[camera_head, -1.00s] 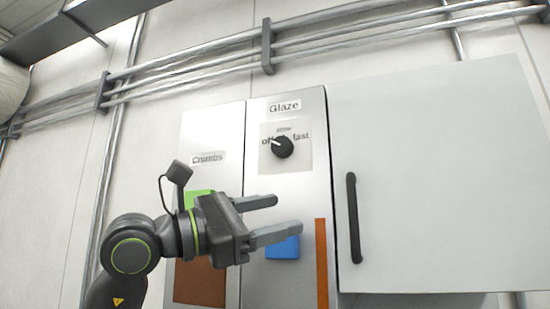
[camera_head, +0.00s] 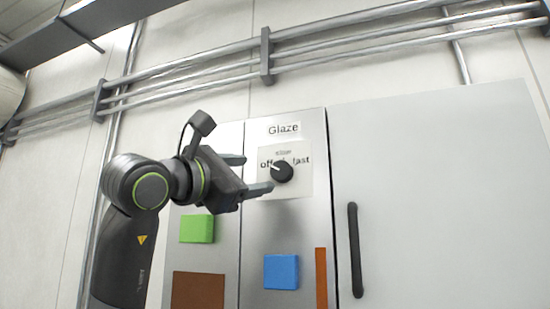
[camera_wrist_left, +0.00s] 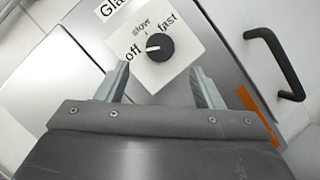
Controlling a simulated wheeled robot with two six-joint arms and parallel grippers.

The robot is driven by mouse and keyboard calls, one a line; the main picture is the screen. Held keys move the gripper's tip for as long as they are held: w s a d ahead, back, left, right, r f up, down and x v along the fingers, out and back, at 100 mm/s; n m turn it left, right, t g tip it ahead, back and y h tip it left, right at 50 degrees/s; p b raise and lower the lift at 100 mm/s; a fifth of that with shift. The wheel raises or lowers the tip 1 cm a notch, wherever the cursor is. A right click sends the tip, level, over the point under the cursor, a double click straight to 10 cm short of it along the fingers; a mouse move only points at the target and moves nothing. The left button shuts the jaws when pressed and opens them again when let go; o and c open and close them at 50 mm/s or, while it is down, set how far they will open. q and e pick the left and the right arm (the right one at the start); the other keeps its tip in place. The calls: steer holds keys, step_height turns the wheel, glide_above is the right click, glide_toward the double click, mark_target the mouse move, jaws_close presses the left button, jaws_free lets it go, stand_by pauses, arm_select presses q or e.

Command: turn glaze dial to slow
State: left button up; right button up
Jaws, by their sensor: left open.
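The glaze dial is a round black knob (camera_head: 282,172) with a white pointer line, on a white plate (camera_head: 302,187) marked "off", "slow" and "fast" under the label "Glaze" (camera_head: 284,129). Its pointer is turned toward "off". The dial also shows in the left wrist view (camera_wrist_left: 159,47), beyond the fingertips and between their lines. My left gripper (camera_head: 253,175) is open and empty, just left of the dial, with its lower finger near the plate's left side in the picture. In the left wrist view the open fingers (camera_wrist_left: 162,80) point toward the plate. My right gripper is not seen.
A green block (camera_head: 197,229) and a blue block (camera_head: 281,272) are on the panels below. A brown panel (camera_head: 198,291) and an orange strip (camera_head: 321,278) are lower down. A large grey door with a black handle (camera_head: 355,250) is at the right. Pipes run above.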

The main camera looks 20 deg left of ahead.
mark_target(279, 171)
arm_select(q)
steer(key=p+x, duration=0.3)
steer(key=x, duration=0.3)
steer(key=shift+w+r, duration=0.1)
steer(key=shift+r, duration=0.05)
steer(key=shift+w+d+p, duration=0.35)
steer(key=shift+w, duration=0.4)
steer(key=c, duration=1)
